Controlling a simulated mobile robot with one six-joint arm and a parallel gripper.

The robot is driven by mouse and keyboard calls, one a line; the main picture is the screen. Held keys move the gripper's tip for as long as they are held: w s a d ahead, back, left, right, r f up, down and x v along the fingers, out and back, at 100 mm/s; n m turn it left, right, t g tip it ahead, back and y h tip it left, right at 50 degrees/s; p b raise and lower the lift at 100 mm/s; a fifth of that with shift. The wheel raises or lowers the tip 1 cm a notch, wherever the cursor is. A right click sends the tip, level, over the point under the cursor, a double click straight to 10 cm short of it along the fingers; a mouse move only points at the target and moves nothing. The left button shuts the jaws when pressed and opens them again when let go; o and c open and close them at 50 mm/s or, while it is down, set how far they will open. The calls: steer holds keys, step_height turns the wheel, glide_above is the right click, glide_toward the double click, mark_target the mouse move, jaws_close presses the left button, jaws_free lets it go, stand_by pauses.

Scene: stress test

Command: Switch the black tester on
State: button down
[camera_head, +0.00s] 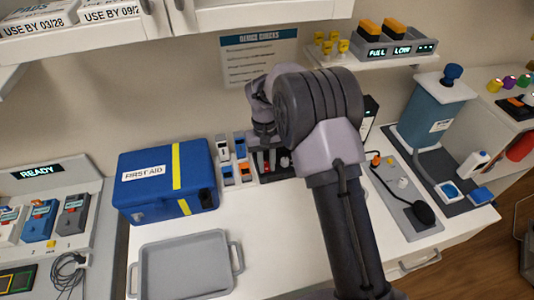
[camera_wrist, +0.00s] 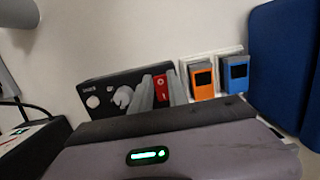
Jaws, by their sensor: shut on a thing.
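The black tester (camera_wrist: 105,83) stands against the wall in the wrist view, with a light knob (camera_wrist: 123,97), a round white part (camera_wrist: 92,102) and a red switch (camera_wrist: 161,88) with a white mark. In the head view the tester (camera_head: 284,176) is partly hidden behind my arm. My gripper (camera_wrist: 161,92) is at the red switch, one grey finger on each side, shut on it. My gripper (camera_head: 266,160) also shows in the head view, low in front of the tester. Which way the switch is set is too small to tell.
Small blue and orange devices (camera_head: 227,172) stand right beside the tester, then a blue first aid box (camera_head: 160,180). A grey tray (camera_head: 238,262) lies in front. A grey panel with a black cable (camera_head: 424,212) lies to the right. A shelf (camera_head: 370,62) hangs above.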

mark_target(265, 163)
steer(key=p, duration=0.1)
steer(key=r+g+p, duration=0.1)
steer(key=p, duration=0.1)
steer(key=shift+w, duration=0.25)
steer(key=shift+f+g+p, duration=0.4)
steer(key=shift+p, duration=0.05)
steer(key=c, duration=1.3)
jaws_free()
steer(key=p+v, duration=0.2)
steer(key=v, duration=0.5)
steer(key=shift+w+a+r, duration=0.1)
steer(key=shift+a+r, duration=0.05)
steer(key=shift+r, duration=0.15)
steer(key=shift+f, duration=0.1)
